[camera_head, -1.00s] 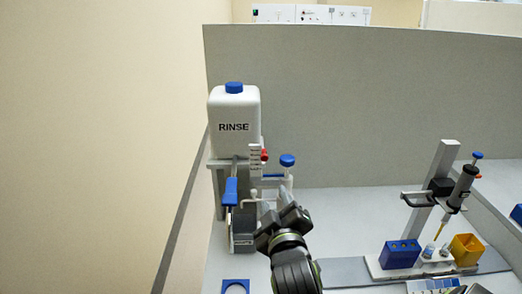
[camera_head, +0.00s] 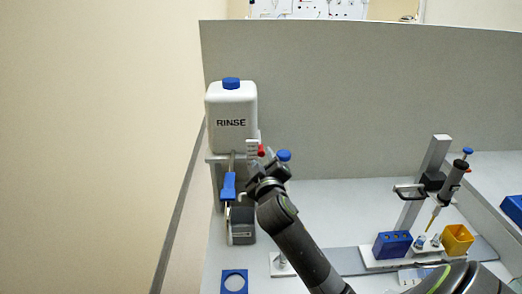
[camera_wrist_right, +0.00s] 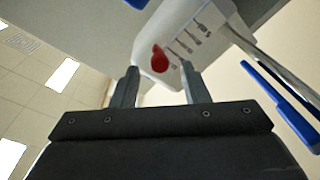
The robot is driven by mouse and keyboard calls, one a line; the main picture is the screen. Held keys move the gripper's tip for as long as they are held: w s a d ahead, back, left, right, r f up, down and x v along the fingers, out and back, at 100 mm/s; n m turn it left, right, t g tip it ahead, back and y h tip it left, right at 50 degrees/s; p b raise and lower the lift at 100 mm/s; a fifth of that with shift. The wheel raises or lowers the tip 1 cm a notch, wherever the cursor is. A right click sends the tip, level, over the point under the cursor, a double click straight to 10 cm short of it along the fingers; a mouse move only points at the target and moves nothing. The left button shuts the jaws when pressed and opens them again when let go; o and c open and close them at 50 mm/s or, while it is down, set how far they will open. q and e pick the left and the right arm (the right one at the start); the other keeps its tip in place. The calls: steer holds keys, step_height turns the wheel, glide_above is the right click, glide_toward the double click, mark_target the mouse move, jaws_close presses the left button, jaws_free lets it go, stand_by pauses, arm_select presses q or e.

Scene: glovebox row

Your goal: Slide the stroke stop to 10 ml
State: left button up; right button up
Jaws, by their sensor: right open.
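The red stroke stop (camera_head: 261,150) sits at the right edge of a white scale plate (camera_head: 252,146) beside the rinse bottle. In the right wrist view the red stop (camera_wrist_right: 160,58) shows just beyond and between my two fingertips, and the plate (camera_wrist_right: 192,36) carries several dark marks too small to read. My right gripper (camera_head: 264,168) is just below the stop, pointing up at it. Its fingers are apart with nothing between them in the wrist view (camera_wrist_right: 161,76). I cannot tell whether they touch the stop. My left gripper is not in view.
The white RINSE bottle (camera_head: 232,118) stands behind on a grey stand. A blue lever (camera_head: 229,187) hangs left of my gripper, and a blue cap (camera_head: 284,155) is close on its right. A blue rack (camera_head: 391,245), a yellow box (camera_head: 457,239) and a pipette stand further right.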

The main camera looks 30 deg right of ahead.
mark_target(261, 155)
steer(key=shift+p+x, duration=0.3)
steer(key=shift+x, duration=1.65)
jaws_close()
steer(key=shift+f, duration=0.1)
